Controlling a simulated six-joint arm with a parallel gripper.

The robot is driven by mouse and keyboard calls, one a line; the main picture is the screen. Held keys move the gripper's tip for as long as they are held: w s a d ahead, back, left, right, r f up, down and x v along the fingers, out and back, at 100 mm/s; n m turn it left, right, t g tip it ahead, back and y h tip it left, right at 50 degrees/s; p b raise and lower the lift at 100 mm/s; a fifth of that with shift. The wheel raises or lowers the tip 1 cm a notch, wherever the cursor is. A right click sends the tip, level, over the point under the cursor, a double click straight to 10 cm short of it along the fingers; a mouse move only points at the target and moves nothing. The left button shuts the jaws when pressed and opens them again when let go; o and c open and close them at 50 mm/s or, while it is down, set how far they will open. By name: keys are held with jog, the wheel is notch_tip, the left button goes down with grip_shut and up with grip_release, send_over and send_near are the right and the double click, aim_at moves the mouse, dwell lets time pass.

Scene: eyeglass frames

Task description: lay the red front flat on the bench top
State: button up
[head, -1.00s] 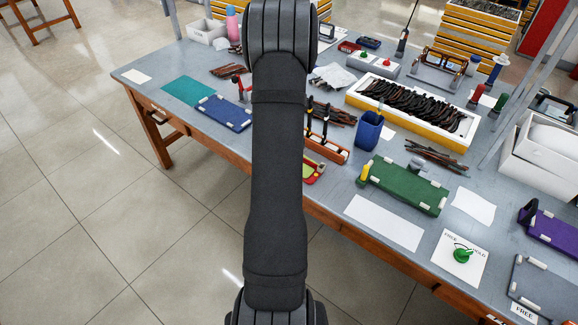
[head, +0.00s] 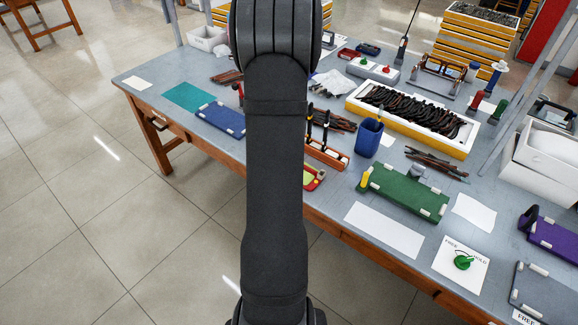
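The grey bench top (head: 175,68) runs diagonally across the picture from upper left to lower right. I cannot pick out the red front with certainty; my own arm covers a wide strip of the middle of the view. A small red piece (head: 239,91) shows just left of my arm, partly hidden, and I cannot tell what it belongs to. My gripper is not in view, so whether it is open or holds anything does not show.
A white and yellow tray (head: 372,120) of dark frames lies at centre right. A blue cup (head: 368,138), green mat (head: 404,191), blue mat (head: 221,117) and purple mat (head: 556,234) are on the bench. A white card (head: 443,265) bears a green round piece. Bare bench shows between them.

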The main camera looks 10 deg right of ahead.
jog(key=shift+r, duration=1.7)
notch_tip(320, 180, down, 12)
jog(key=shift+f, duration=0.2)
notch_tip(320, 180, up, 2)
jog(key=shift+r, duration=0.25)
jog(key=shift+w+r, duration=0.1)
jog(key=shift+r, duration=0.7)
